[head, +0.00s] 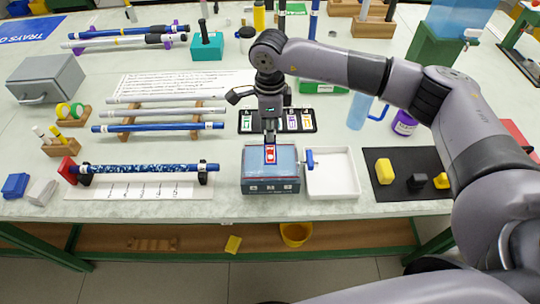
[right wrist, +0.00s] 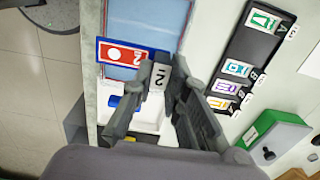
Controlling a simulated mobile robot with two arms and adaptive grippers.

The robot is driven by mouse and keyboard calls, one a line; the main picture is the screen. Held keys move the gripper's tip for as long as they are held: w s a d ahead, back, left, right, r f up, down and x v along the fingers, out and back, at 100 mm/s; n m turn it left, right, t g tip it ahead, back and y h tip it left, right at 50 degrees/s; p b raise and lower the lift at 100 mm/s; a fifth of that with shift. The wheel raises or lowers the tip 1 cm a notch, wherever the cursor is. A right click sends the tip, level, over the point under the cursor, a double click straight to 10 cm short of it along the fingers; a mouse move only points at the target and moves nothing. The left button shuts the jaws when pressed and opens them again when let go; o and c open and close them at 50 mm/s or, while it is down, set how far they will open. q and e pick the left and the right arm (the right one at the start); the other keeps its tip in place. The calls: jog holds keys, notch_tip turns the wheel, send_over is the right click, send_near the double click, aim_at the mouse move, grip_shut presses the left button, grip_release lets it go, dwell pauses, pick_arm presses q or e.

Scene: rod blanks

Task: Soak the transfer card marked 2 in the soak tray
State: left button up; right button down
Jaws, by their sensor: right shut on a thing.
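My right gripper (head: 270,139) points down over the soak tray (head: 270,187), a blue-grey box with bluish water and small marks on its front. The gripper is shut on the tab of a transfer card (head: 270,155), red with a white spot and blue edges. In the right wrist view, the card (right wrist: 113,53) has a pale tab marked 2 between the fingertips (right wrist: 162,82). The card is above the water (right wrist: 148,18); I cannot tell whether its lower edge touches it. My left gripper is not in view.
Behind is a black card rack (head: 243,128) with other cards. At left a speckled blue rod (head: 140,168) rests on supports. A black mat (head: 405,196) lies right.

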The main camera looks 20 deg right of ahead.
jog(key=shift+r+p, duration=0.7)
jog(key=shift+r, duration=1.35)
